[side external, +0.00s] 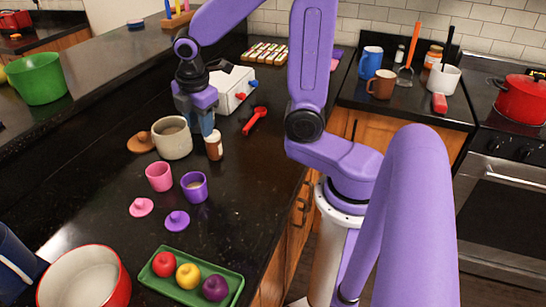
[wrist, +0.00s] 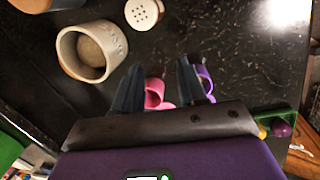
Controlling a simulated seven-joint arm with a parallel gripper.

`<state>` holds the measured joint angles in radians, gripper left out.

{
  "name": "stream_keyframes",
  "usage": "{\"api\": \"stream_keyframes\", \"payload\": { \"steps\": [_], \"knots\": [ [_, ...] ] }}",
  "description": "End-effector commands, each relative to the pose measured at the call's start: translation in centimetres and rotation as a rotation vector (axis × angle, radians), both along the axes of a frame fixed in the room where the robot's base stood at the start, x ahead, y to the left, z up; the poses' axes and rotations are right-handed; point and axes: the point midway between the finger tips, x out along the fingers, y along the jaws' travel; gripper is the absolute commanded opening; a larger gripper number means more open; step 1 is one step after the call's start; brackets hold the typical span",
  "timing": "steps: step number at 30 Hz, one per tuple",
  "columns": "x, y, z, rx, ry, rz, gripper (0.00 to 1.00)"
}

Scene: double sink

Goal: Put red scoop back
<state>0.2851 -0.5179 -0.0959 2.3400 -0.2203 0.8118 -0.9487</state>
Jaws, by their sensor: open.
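A red scoop (side external: 255,120) lies on the black counter in the side external view, to the right of my gripper and beside a white box; it does not show in the wrist view. My gripper (side external: 207,127) is open and empty, pointing down near an open beige canister (side external: 172,138) and a small brown shaker jar (side external: 213,146). The wrist view shows my fingers (wrist: 160,66) apart with bare counter between their tips. The canister (wrist: 88,50) there holds a pale content and sits left of the fingers; the shaker's white top (wrist: 143,12) is above them.
A brown lid (side external: 142,142) lies left of the canister. A pink cup (side external: 159,177), purple cup (side external: 194,187) and their lids lie in front. A green tray (side external: 190,290) of fruit and a red pot (side external: 84,280) are nearer. The white box (side external: 232,90) stands behind my gripper.

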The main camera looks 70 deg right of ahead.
Motion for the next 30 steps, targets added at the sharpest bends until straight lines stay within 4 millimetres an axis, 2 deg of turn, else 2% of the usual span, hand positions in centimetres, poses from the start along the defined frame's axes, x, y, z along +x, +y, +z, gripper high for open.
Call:
{"api": "stream_keyframes", "payload": {
  "steps": [6,15,24,30],
  "knots": [
    [-3.2,2.8,0.1,0.054,0.001,-0.041,0.41],
    [-8.8,5.4,0.1,0.118,0.024,-0.108,0.41],
    [-15.6,6.5,0.1,0.161,0.068,-0.174,0.41],
    [-19.4,6.6,0.1,0.174,0.094,-0.209,0.41]
  ]
}}
